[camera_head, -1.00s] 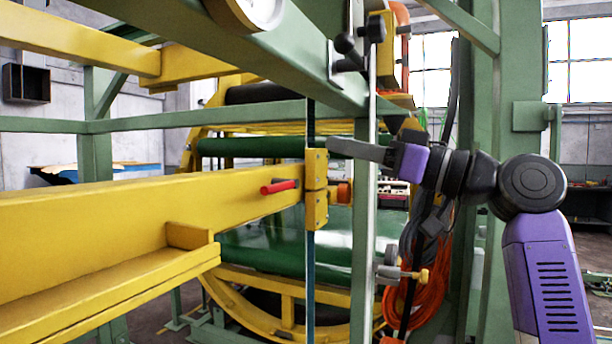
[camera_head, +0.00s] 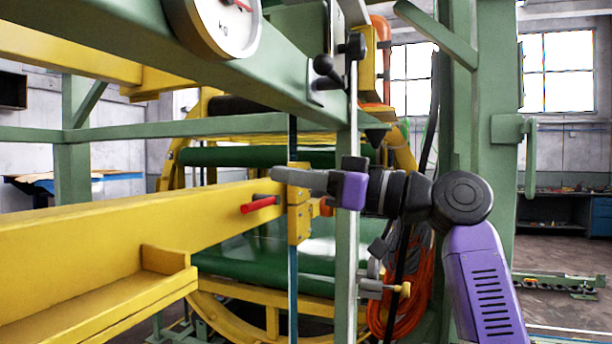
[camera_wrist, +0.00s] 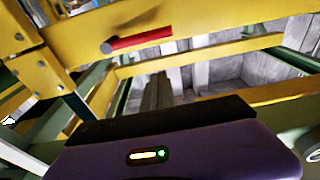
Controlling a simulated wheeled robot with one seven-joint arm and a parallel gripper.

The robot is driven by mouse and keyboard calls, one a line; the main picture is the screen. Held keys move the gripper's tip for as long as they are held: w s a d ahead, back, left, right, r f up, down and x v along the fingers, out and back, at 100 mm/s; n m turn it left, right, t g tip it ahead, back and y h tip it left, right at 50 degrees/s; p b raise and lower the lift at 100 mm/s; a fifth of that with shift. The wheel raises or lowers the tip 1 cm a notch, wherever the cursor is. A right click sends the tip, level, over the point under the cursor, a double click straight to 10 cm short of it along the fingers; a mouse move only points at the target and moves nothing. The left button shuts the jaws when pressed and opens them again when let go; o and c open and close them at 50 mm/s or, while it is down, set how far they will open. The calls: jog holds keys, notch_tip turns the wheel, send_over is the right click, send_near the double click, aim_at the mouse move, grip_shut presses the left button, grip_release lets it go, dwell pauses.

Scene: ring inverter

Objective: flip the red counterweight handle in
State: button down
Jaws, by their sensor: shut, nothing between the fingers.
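The red counterweight handle (camera_head: 259,204) sticks out from the side of the yellow beam (camera_head: 120,220), near the beam's bracketed end, in the head view. In the wrist view the red handle (camera_wrist: 140,40) lies across the upper left, on the yellow beam, with a grey tip at its left end. My gripper (camera_head: 278,174) is shut and empty. In the head view its fingers point left, by the top of the yellow end bracket (camera_head: 299,215), above and to the right of the handle. In the wrist view the grey fingers (camera_wrist: 156,92) appear below the handle, apart from it in the picture.
A green upright post (camera_head: 346,260) stands under my wrist. A green crossbeam with a round dial (camera_head: 222,22) runs above. A black-knobbed lever (camera_head: 328,68) hangs from that crossbeam. Orange cable (camera_head: 415,290) is coiled at the right.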

aim_at(266, 197)
jog(key=p+x, duration=0.2)
jog(key=x, duration=0.3)
jog(key=f, duration=0.4)
jog(key=shift+s+d, duration=0.1)
jog(key=shift+d, duration=0.25)
jog(key=shift+f, duration=0.15)
